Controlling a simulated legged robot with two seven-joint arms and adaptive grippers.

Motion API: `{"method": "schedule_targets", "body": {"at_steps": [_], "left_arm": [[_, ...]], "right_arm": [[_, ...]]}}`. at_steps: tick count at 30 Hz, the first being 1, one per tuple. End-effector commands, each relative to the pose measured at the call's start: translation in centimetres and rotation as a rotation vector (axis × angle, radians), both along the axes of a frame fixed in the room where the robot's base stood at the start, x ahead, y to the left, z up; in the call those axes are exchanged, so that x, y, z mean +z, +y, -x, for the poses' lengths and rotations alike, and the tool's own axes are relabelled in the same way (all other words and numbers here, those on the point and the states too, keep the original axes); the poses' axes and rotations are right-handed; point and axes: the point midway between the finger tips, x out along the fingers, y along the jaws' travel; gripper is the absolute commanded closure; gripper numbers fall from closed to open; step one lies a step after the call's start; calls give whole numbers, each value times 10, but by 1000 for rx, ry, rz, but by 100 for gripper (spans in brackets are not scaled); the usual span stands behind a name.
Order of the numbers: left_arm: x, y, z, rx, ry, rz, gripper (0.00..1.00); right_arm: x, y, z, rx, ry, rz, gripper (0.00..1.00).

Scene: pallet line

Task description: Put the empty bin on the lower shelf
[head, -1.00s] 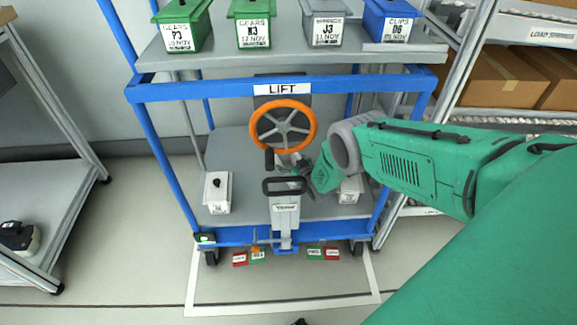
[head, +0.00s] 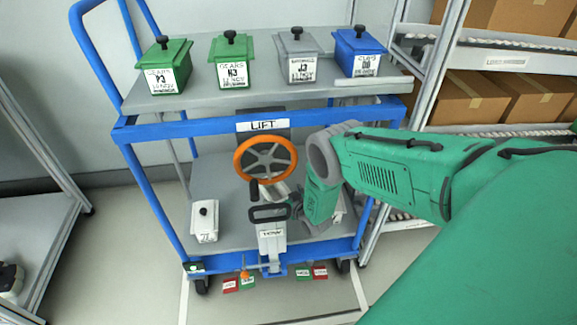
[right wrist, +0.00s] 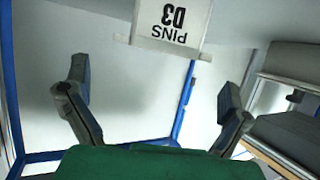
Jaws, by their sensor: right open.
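The cart's lower shelf (head: 236,228) is a grey deck in a blue frame. A white lidded bin (head: 204,221) stands at its left; another white bin (head: 339,212) is mostly hidden behind my right arm. Whether either is empty cannot be seen. My right gripper (head: 284,200) is low over this shelf, right of the left white bin, partly hidden by the wheel and handle. In the right wrist view, its fingers (right wrist: 153,100) are spread, with nothing between them. A white bin labelled PINS D3 (right wrist: 172,22) appears upside down beyond them. My left gripper is not visible.
The upper shelf (head: 205,97) carries several lidded bins, green, grey and blue. An orange handwheel (head: 239,164) under the LIFT sign and a black-handled tow post (head: 271,240) stand at the cart's front. Racks with cardboard boxes (head: 519,91) are at right.

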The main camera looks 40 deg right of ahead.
Motion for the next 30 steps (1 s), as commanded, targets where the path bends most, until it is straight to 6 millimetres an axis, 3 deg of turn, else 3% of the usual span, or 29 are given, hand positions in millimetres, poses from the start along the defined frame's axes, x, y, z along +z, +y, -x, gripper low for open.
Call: {"method": "schedule_targets", "body": {"at_steps": [4,10,30], "left_arm": [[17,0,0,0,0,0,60],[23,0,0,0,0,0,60],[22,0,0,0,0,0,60]], "right_arm": [[13,4,26,0,3,-1,0],[18,6,44,0,1,0,0],[18,7,46,0,0,0,0]]}}
